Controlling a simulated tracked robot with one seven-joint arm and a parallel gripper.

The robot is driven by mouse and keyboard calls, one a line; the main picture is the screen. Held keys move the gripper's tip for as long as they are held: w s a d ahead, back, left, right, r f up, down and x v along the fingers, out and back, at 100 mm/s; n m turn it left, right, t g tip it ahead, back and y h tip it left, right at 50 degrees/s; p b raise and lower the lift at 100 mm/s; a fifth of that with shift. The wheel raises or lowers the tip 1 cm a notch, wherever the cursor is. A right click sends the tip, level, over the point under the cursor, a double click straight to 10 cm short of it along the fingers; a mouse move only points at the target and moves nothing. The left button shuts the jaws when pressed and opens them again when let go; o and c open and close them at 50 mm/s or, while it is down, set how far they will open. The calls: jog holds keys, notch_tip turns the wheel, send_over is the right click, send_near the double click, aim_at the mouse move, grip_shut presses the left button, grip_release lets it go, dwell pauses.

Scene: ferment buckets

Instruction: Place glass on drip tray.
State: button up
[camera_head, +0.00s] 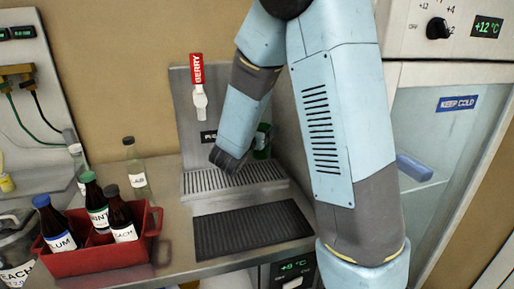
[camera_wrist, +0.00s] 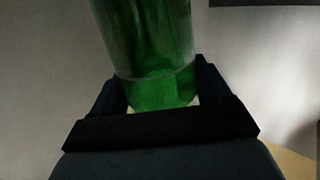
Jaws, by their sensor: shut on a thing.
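A green glass (camera_wrist: 155,50) stands between the two fingers of my gripper (camera_wrist: 165,95) in the wrist view, and the gripper is shut on it. In the head view a small part of the green glass (camera_head: 262,141) shows behind my arm, above the right part of the drip tray (camera_head: 205,187). The tray is a grey slatted ledge below the tap with the red BERRY handle (camera_head: 197,68). My gripper's fingertips are hidden behind my wrist in the head view. I cannot tell whether the glass touches the tray.
A black ribbed mat (camera_head: 250,230) lies in front of the tray. A red crate (camera_head: 100,258) with several dark bottles stands at the left. A clear bottle (camera_head: 136,165) stands left of the tray. A glass-door cooler (camera_head: 440,150) is at the right.

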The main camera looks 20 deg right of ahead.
jog(key=w+f, duration=0.4)
jog(key=f, duration=0.5)
jog(key=shift+w+a, duration=0.15)
jog(key=shift+w, duration=0.25)
jog(key=o, duration=1.5)
